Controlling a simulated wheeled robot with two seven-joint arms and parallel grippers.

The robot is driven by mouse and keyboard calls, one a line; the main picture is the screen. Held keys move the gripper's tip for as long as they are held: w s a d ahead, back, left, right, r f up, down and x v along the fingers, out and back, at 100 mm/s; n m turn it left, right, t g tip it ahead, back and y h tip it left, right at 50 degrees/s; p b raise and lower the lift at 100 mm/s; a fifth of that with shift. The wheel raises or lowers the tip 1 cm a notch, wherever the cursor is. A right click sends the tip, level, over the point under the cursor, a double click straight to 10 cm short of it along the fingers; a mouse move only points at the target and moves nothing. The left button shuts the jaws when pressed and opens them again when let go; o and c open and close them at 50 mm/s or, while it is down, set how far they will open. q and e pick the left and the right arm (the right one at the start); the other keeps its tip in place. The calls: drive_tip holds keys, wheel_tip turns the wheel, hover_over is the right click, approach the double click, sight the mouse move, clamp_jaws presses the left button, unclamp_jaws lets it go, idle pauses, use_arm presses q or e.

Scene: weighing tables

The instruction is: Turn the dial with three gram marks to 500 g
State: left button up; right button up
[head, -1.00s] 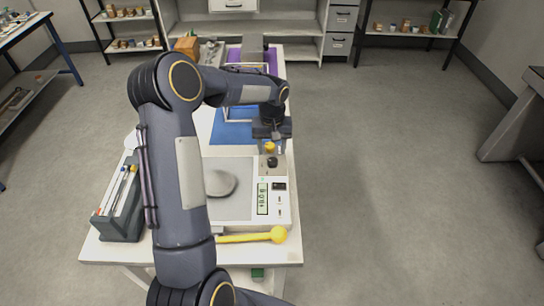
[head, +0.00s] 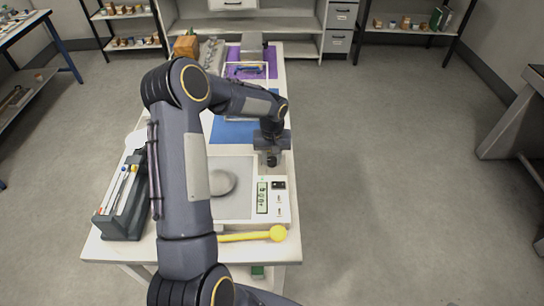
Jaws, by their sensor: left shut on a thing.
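A small dark dial (head: 271,161) stands on the far right part of the white scale (head: 284,211). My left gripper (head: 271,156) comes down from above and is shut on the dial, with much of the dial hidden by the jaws. The gram marks around it are too small or too covered to read. My right gripper is not in view.
The scale has a lit display (head: 262,197) and a grey round weight (head: 222,182) on its pan. A dark rack (head: 124,215) stands at the left. A blue mat (head: 231,132) lies behind.

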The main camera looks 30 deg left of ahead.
use_arm(q)
drive_tip(key=shift+m, duration=0.3)
drive_tip(key=shift+m+b, duration=0.8)
drive_tip(key=shift+m, duration=0.1)
drive_tip(key=m+b, duration=0.1)
drive_tip(key=m, duration=0.1)
drive_tip(key=shift+m, duration=0.3)
drive_tip(key=m+b, duration=0.1)
drive_tip(key=m, duration=0.2)
drive_tip(key=shift+m, duration=0.3)
drive_tip(key=shift+m+b, duration=0.3)
drive_tip(key=shift+m, duration=1.3)
drive_tip(key=o, duration=1)
